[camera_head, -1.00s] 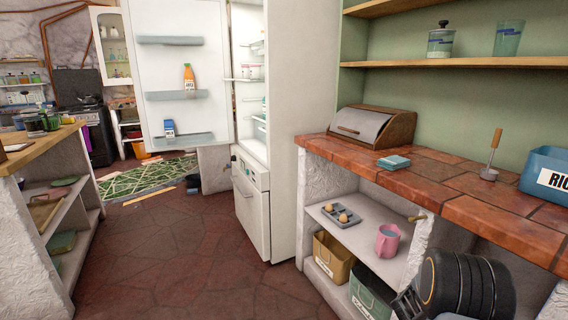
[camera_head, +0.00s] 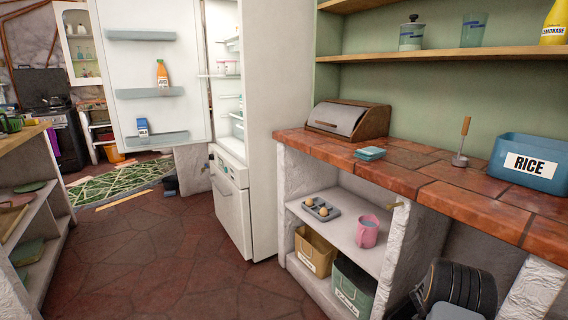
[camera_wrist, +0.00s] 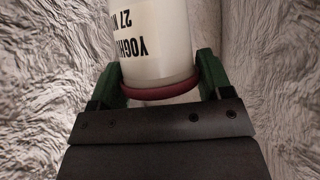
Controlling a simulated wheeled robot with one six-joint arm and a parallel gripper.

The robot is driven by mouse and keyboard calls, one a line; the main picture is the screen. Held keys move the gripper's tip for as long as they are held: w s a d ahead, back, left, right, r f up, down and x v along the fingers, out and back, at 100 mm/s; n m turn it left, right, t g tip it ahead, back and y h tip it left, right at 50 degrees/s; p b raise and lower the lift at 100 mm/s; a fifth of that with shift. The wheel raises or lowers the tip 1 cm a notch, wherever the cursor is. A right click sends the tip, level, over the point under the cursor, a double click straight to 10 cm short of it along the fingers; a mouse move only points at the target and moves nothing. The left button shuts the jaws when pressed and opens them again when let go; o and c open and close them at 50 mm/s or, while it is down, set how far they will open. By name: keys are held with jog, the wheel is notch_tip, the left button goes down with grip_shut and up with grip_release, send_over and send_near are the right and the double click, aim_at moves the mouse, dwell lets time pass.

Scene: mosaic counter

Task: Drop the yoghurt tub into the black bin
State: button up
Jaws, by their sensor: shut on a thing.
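The yoghurt tub (camera_wrist: 160,35) is white with black lettering and a dark red rim. In the wrist view it stands between the green fingers of my gripper (camera_wrist: 157,72), which is shut on it. The lettering shows upside down, and the tub's far end is cut off by the picture's top edge. The head view shows neither the tub nor my gripper. A small dark object (camera_head: 171,186) is on the floor beside the fridge; I cannot tell whether it is the black bin.
The open fridge (camera_head: 260,130) stands mid-view. The brick-topped counter (camera_head: 430,180) on the right holds a rice box (camera_head: 527,163). Pale rough surfaces (camera_wrist: 45,60) surround my gripper in the wrist view. The stone floor (camera_head: 150,240) is clear between fridge and left shelves.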

jog(key=shift+f, duration=0.7)
jog(key=o, duration=1.1)
jog(key=shift+c, duration=0.2)
jog(key=p+v, duration=0.2)
jog(key=v, duration=1.1)
jog(key=shift+a+r, duration=0.2)
jog(key=shift+a, duration=0.15)
jog(key=shift+s, duration=0.15)
